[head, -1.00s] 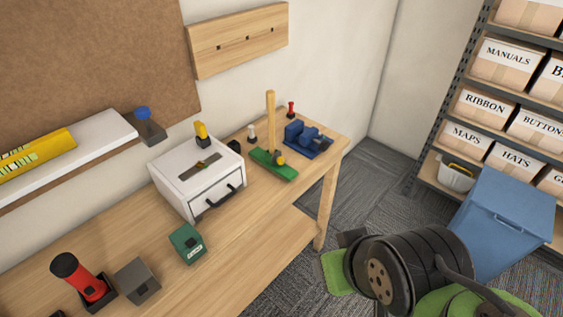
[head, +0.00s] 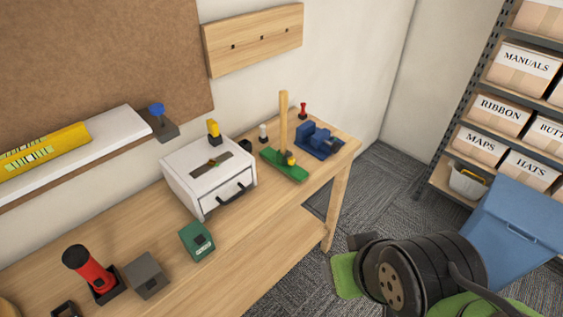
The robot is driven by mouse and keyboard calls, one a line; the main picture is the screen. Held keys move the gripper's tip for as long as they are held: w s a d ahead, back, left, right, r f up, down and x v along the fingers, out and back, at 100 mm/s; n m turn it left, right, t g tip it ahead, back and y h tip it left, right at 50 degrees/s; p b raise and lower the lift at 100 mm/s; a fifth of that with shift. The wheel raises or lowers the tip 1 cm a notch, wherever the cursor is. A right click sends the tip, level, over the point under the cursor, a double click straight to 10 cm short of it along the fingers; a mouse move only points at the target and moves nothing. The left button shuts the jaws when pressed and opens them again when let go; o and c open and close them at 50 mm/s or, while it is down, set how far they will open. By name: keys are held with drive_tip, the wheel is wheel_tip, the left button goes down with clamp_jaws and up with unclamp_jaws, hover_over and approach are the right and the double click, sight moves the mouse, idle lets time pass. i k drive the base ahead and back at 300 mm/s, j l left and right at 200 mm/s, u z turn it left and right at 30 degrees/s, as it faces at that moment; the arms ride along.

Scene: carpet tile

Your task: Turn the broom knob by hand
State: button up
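The broom (head: 284,165) stands on the bench towards its far right end. It has a green base and an upright wooden handle (head: 284,120). A small yellow knob (head: 291,159) with a dark part shows on the base beside the foot of the handle. The knob's exact angle is too small to tell. Nothing touches the broom or its knob. I cannot make out my gripper in the head view.
A white drawer box (head: 205,180) with a yellow-topped piece stands left of the broom. A blue vise (head: 318,142) stands to its right. A green box (head: 197,241), grey block (head: 146,276) and red-black torch (head: 88,269) occupy the near bench. Bench front is partly clear.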

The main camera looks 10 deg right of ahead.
sight(291, 160)
drive_tip(key=i+u, duration=0.1)
drive_tip(key=u, duration=0.25)
drive_tip(key=i+u, duration=0.15)
drive_tip(key=u, duration=0.2)
drive_tip(key=i+l+u, duration=0.1)
drive_tip(key=u, duration=0.3)
